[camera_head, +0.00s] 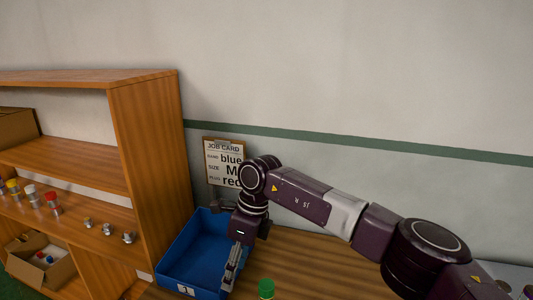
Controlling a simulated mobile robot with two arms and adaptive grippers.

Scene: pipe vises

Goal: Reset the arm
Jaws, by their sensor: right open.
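My right arm reaches in from the right, dark purple with a pale grey section, and bends down at the wrist. My right gripper (232,268) points down at the right side of the blue bin (183,250), and its fingers cover part of the bin's right wall. It is open, and I see nothing held between its fingers. How deep the fingertips are relative to the bin's rim I cannot tell. My left gripper is not in view.
A wooden shelf (145,150) stands at left, holding several capped pieces (53,203), small metal fittings (107,229) and a cardboard box (40,262). A job card (222,160) reads blue, M, red. A green-topped object (266,288) is on the wooden table (310,262).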

